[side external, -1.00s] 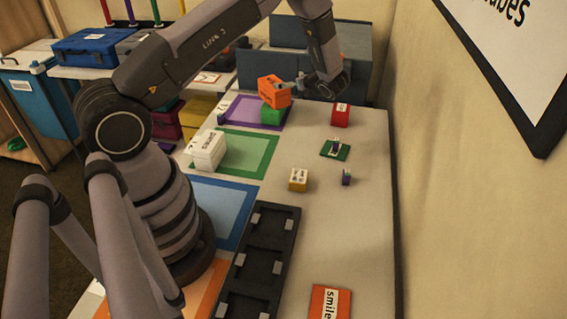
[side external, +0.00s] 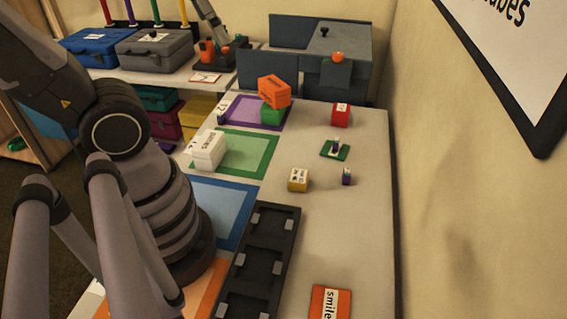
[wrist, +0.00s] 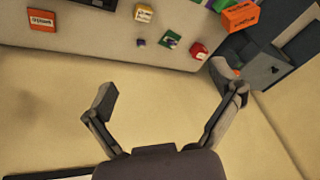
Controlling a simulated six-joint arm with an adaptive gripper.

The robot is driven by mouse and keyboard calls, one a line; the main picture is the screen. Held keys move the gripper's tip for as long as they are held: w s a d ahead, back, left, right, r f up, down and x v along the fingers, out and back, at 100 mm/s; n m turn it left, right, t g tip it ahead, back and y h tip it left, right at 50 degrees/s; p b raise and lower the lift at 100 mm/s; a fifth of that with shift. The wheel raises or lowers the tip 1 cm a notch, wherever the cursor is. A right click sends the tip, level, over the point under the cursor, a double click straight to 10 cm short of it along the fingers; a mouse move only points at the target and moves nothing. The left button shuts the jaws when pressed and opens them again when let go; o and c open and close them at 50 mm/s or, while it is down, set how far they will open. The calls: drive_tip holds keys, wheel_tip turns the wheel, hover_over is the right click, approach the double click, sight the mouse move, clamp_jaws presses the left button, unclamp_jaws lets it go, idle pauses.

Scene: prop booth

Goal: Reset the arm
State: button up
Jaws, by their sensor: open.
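My gripper (wrist: 170,108) is open and empty in the wrist view, its two fingers spread wide with only plain wall between them. It is out of frame in the side external view. There my thick arm links rise out of the picture at the upper left. No object touches the fingers in the wrist view, though the right finger overlaps the grey box (wrist: 262,65) in the picture.
An orange block (side external: 274,91) sits tilted on a green block (side external: 272,115). Red (side external: 341,116), yellow (side external: 298,180) and white (side external: 208,150) blocks, a black tray (side external: 262,262) and an orange card (side external: 329,303) lie on the table (side external: 345,230). A wall (side external: 460,200) borders it.

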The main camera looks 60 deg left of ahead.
drive_tip(key=s+d+n+t+h, duration=0.1)
drive_tip(key=s+d, duration=0.1)
drive_tip(key=shift+s+d, duration=0.3)
drive_tip(key=shift+s, duration=0.1)
